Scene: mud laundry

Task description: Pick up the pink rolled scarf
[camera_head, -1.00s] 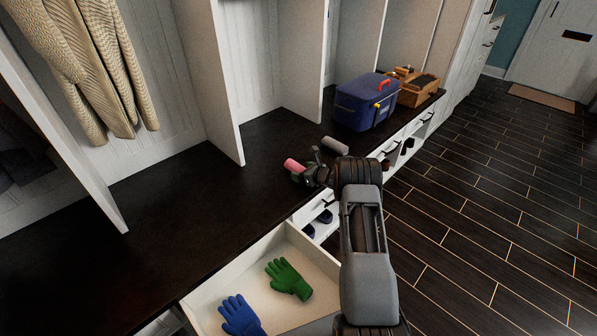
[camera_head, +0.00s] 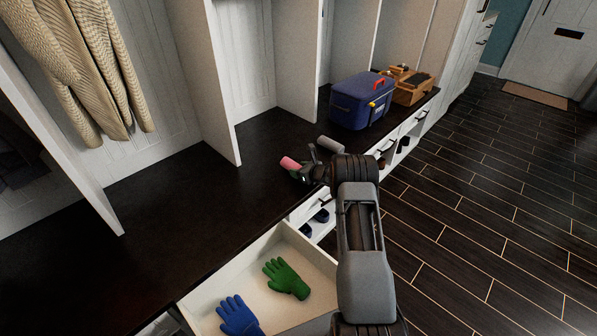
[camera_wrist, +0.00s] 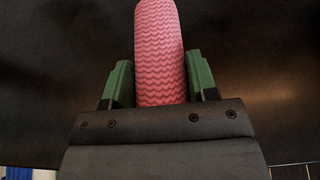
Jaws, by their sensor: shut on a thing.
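The pink rolled scarf (camera_head: 290,163) is at my gripper (camera_head: 308,172) over the dark bench top in the head view. In the wrist view the scarf (camera_wrist: 160,50) shows a ribbed zigzag knit and stands between the two green-padded fingers of my gripper (camera_wrist: 160,85). The fingers are shut on it, one on each side. I cannot tell whether the scarf touches the bench.
A blue cooler box (camera_head: 355,103) and a wooden crate (camera_head: 413,94) stand farther back. An open drawer (camera_head: 235,262) below holds a green glove (camera_head: 286,278) and a blue glove (camera_head: 239,316). The bench at left is clear.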

